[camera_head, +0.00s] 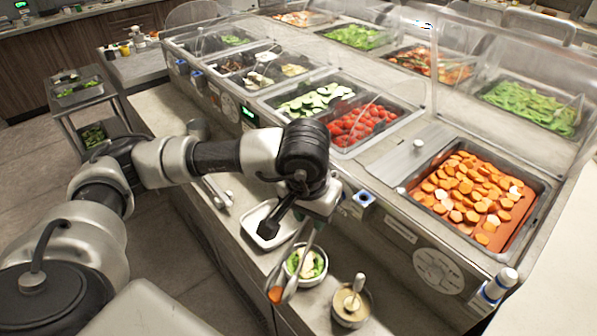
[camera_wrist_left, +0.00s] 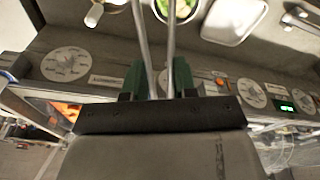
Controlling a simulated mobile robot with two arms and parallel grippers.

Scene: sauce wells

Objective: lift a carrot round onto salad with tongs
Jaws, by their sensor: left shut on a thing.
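My left gripper (camera_head: 318,207) is shut on the metal tongs (camera_head: 294,276), which hang down over the counter. It also shows in the wrist view (camera_wrist_left: 157,82), with the two tong arms (camera_wrist_left: 171,45) running up out of frame. An orange carrot round (camera_head: 275,295) is at the tong tips, at the lower-left side of the salad bowl (camera_head: 325,265) in the picture. I cannot tell its exact height. The bowl holds green leaves and pale slices, and shows partly behind the tongs in the wrist view (camera_wrist_left: 194,8). The carrot well (camera_head: 543,188) is full of rounds. My right gripper is out of view.
A sauce pot (camera_head: 337,310) with a utensil stands right of the bowl. A white tray (camera_head: 250,222) lies left of it. The salad bar with clear guards and wells of tomatoes (camera_head: 358,124) and cucumbers (camera_head: 315,101) rises behind. The counter strip is narrow.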

